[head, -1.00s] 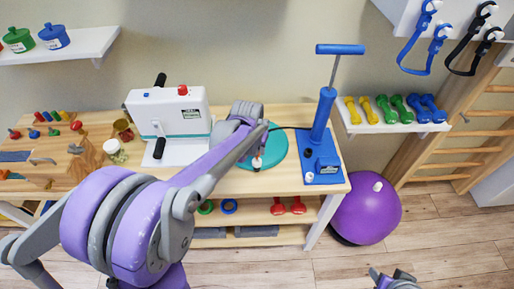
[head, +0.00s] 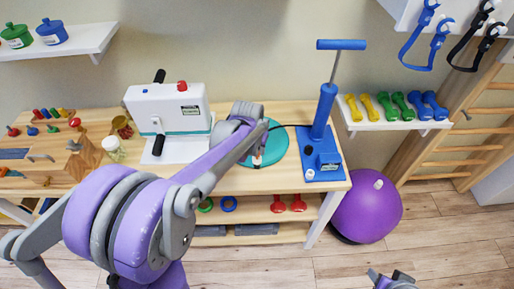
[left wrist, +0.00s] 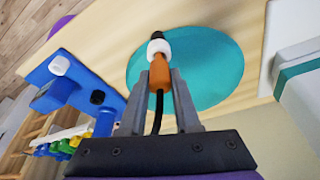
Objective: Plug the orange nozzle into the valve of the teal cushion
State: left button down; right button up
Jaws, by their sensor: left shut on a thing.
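The teal cushion (head: 277,150) lies flat on the wooden bench; it also shows as a round teal disc in the left wrist view (left wrist: 215,70). My left gripper (left wrist: 160,80) is shut on the orange nozzle (left wrist: 159,73), over the cushion. A black hose runs back from the nozzle between the fingers. A white collar (left wrist: 158,48) and a black tip (left wrist: 157,35) are in line beyond the orange part, near the cushion's edge. I cannot tell which of these is the valve, or whether nozzle and valve are joined. My right gripper (head: 393,280) is partly visible at the bottom edge.
A blue pump (head: 322,150) stands right of the cushion at the bench end. A white machine (head: 169,120) stands to its left. A purple ball (head: 366,212) is on the floor beside the bench (head: 250,183). A shelf with dumbbells (head: 395,125) hangs at right.

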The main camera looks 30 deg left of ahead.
pick_arm(q)
jog(key=shift+f+b, duration=0.3)
jog(key=shift+f, duration=0.05)
pick_arm(e)
jog(key=shift+s+f, duration=0.1)
jog(key=shift+f, duration=0.25)
pick_arm(q)
jog(key=c, duration=0.5)
grip_release()
jog(key=shift+c, duration=0.2)
jog(key=shift+r, duration=0.1)
pick_arm(e)
jog(key=shift+r, duration=0.1)
pick_arm(q)
jog(key=shift+r+p, duration=1.85)
jog(key=shift+r, duration=1.65)
pick_arm(e)
jog(key=r, duration=0.1)
jog(key=w+r, duration=0.1)
jog(key=r, duration=0.1)
jog(key=w+r, duration=0.1)
jog(key=r, duration=0.1)
pick_arm(q)
jog(key=shift+d, duration=0.1)
